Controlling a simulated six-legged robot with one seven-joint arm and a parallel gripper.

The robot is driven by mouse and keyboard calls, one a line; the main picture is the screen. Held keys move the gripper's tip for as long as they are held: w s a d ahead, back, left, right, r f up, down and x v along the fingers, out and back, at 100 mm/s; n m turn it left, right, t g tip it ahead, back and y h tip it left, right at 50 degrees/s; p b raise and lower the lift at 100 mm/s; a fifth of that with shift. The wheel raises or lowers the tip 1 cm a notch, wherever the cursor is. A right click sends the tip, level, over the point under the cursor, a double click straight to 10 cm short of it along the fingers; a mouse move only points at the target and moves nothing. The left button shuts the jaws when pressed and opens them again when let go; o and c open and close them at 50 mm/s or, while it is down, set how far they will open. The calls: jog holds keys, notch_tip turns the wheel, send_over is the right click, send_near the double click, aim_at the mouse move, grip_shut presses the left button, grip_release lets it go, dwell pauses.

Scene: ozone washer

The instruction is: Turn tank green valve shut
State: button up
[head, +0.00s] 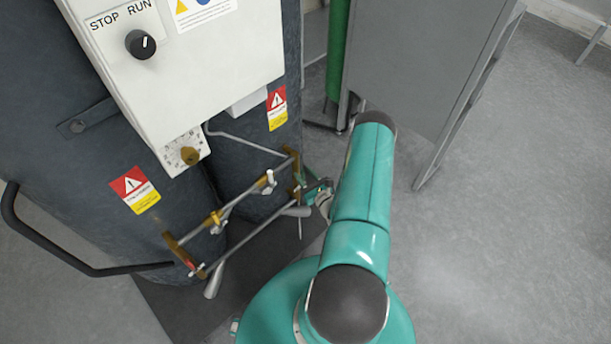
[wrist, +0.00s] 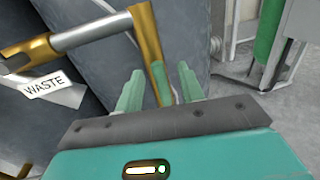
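My gripper (wrist: 160,90) is open in the wrist view, its two green fingers spread apart. A small green piece, apparently the green valve handle (wrist: 161,83), shows between the fingers against the lower end of a brass pipe (wrist: 147,35). A gap shows on each side of it, so I see no contact. In the head view my gripper (head: 319,187) is beside the right end of the brass pipework (head: 295,170), at the dark tanks (head: 245,160). The green handle cannot be told apart from my fingers there.
A white control box (head: 190,60) with a STOP/RUN knob hangs over the tanks. A WASTE label (wrist: 45,85) is at left in the wrist view. A black bent rail (head: 60,250) is at left. A grey cabinet (head: 425,60) stands behind my arm. Floor is clear at right.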

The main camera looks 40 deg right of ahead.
grip_shut()
jog(key=shift+d, duration=0.15)
jog(key=d+f+m+g+y, duration=0.2)
jog(key=d+f+m, duration=0.4)
jog(key=m, duration=0.9)
jog(key=shift+d+f+m+y, duration=0.3)
jog(key=shift+d+m+y, duration=0.1)
jog(key=shift+y, duration=0.5)
dwell(0.3)
